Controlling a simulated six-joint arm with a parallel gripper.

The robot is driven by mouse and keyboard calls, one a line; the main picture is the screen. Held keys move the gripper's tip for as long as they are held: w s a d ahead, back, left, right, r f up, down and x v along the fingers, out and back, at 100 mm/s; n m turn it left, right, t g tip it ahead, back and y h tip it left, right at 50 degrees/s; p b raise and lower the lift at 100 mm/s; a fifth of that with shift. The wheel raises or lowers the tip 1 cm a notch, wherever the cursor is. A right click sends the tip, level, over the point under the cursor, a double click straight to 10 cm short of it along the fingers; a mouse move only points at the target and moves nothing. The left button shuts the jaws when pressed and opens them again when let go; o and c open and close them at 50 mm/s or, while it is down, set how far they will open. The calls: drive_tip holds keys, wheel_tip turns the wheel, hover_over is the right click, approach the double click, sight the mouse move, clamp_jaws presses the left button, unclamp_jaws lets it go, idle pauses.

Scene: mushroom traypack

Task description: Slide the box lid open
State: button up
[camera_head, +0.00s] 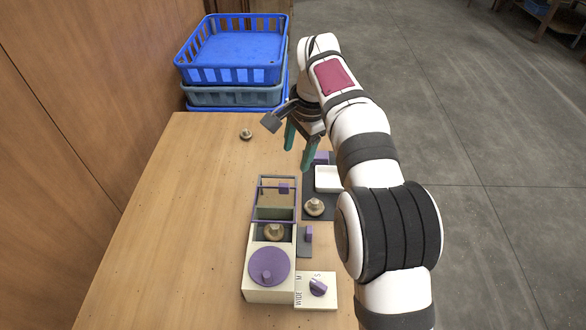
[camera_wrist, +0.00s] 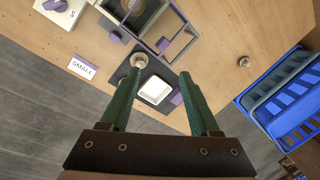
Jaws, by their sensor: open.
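The cream box (camera_head: 268,296) stands on the table at lower centre in the head view. A mushroom (camera_head: 273,233) sits in an open compartment behind the disc. A purple rail frame (camera_head: 260,200) with a purple block (camera_head: 284,188) and a grey-green panel (camera_head: 275,213) extends at the far end. Which part is the lid, I cannot tell for sure. My gripper (camera_head: 298,152) is open and empty above the table, beyond and right of the frame. The frame also shows in the wrist view (camera_wrist: 181,46).
A dark mat right of the box holds a mushroom (camera_head: 314,208) and a white tray (camera_head: 327,180). A dial plate (camera_head: 329,301) lies beside the box. Another mushroom (camera_head: 246,134) lies near the stacked blue crates (camera_head: 230,75). The table's left side is clear.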

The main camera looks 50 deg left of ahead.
drive_tip(key=s+d+r+n+t+y, duration=0.1)
drive_tip(key=s+r+n+t, duration=0.15)
drive_tip(key=s+n, duration=0.55)
drive_tip(key=n, duration=0.3)
approach(284, 186)
drive_tip(key=shift+t, duration=0.35)
drive_tip(key=x, duration=0.9)
drive_tip(key=shift+s+a+f, duration=0.1)
drive_tip(key=shift+s+f, duration=0.1)
drive_tip(key=shift+s, duration=0.05)
clamp_jaws()
